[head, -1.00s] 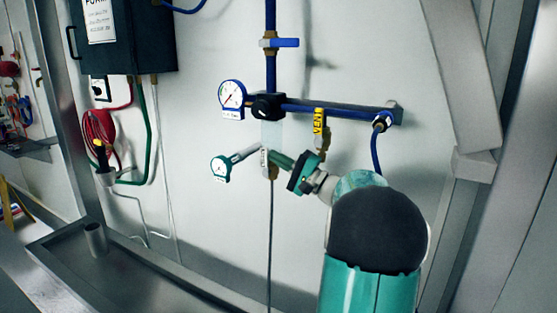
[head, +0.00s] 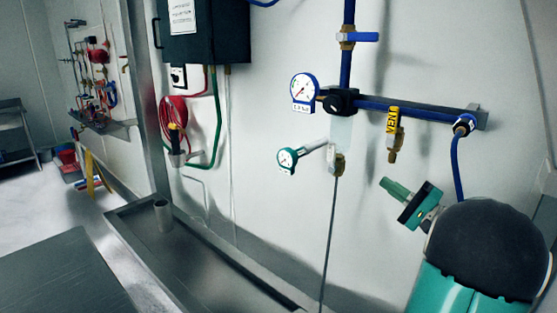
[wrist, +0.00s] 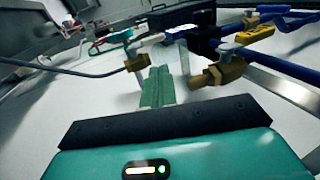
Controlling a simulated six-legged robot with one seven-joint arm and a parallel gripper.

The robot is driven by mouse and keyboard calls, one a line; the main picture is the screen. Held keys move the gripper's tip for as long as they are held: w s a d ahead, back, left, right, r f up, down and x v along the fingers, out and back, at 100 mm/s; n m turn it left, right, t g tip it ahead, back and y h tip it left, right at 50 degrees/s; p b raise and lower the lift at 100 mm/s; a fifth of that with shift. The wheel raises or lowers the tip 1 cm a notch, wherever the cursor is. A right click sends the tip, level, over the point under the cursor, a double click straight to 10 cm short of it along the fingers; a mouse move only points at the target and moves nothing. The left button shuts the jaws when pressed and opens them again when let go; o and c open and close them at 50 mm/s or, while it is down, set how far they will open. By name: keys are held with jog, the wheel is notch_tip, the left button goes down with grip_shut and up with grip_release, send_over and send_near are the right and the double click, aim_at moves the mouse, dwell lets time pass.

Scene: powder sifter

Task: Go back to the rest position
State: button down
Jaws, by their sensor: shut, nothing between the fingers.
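My gripper (head: 395,188) shows at the right of the head view, at the end of my teal and black arm, with its fingers pointing up and left. It is shut and empty. In the wrist view its closed green fingers (wrist: 158,86) stand in front of the pipework, between two brass fittings. In the head view the fingers are apart from the yellow-tagged vent valve (head: 394,122) above them and from the small teal gauge (head: 287,160) to their left.
A blue pipe (head: 405,108) with a round pressure gauge (head: 304,88) runs along the white wall. A dark box (head: 207,30) hangs at upper left, above a coiled red hose (head: 172,115). A metal trough (head: 200,262) lies along the wall's foot. Open floor (head: 40,200) shows at far left.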

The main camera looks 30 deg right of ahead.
jog(key=w+a+f+n+g+y, duration=0.15)
jog(key=a+g, duration=0.25)
jog(key=a, duration=0.5)
jog(key=w+a+f+n+g+y, duration=0.1)
jog(key=w+a+n+g, duration=0.15)
jog(key=a, duration=0.65)
jog(key=w+a+f+n+g+y, duration=0.1)
jog(key=w+a+g+y, duration=0.2)
jog(key=a, duration=0.6)
jog(key=s+a+f+n+g+h, duration=0.3)
jog(key=s+a+f+n+h, duration=0.1)
jog(key=s+a, duration=0.3)
jog(key=s+a+f+n+g+h, duration=0.3)
jog(key=s+a+n+h, duration=0.2)
jog(key=a, duration=0.4)
jog(key=shift+s+a+f+n+h, duration=0.2)
jog(key=shift+s+f+n+h, duration=0.2)
jog(key=shift+s+h, duration=0.7)
